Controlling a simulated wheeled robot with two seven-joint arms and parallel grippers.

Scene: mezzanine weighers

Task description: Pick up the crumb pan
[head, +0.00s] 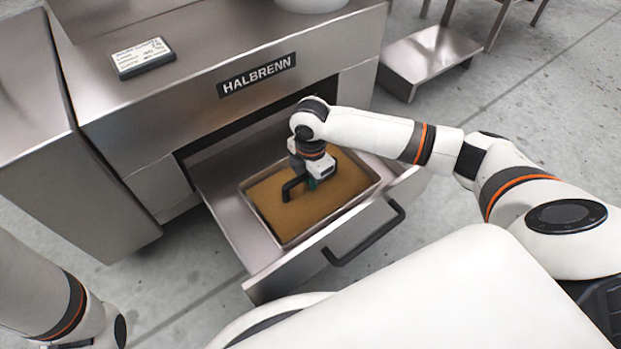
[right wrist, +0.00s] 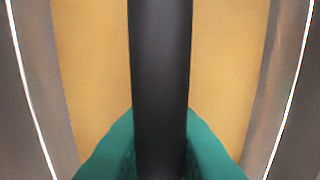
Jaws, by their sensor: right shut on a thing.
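The crumb pan (head: 333,214) is a shallow metal tray with a tan-brown inside, sitting within the open drawer. Its black handle (head: 290,188) arches up from the middle. My right gripper (head: 312,183) comes down over the pan and is shut on this handle. In the right wrist view the handle (right wrist: 160,70) runs upright through the picture between the teal fingers (right wrist: 160,150), with the tan pan floor behind it. Whether the pan is raised off the drawer floor, I cannot tell. My left arm shows at the lower left, but its gripper fingers are out of view.
The drawer (head: 232,222) is pulled out of the steel HALBRENN machine (head: 200,95), with a black bar handle (head: 365,237) on its front. A label plate (head: 143,57) lies on the machine top. A low steel platform (head: 430,55) stands at the back right.

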